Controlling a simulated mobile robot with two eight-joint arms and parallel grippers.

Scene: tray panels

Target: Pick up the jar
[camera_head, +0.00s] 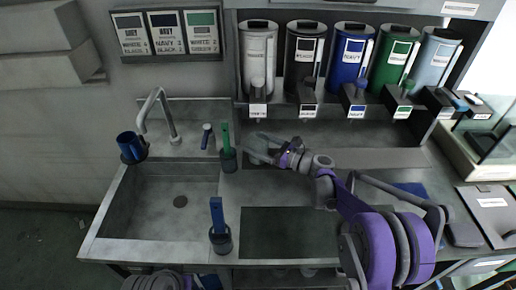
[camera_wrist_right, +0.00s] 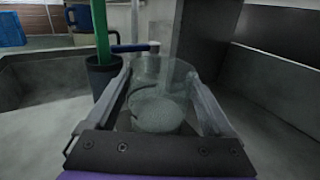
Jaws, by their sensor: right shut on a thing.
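The clear glass jar (camera_head: 260,148) is at the back of the counter, just right of the cup with the green handle. In the right wrist view the jar (camera_wrist_right: 160,108) is see-through and stands between my two fingers. My right gripper (camera_head: 277,151) is shut on it, with a finger along each side. I cannot tell whether the jar's base touches the counter. My left gripper is not in view; only a part of my left arm shows at the bottom edge.
A dark cup with a green handle (camera_head: 228,160) is close left of the jar. A cup with a blue handle (camera_head: 220,238) stands nearer. The sink (camera_head: 150,215) with its tap (camera_head: 157,110) is left. Several labelled dispensers (camera_head: 304,60) stand behind. A dark mat (camera_head: 285,232) lies in front.

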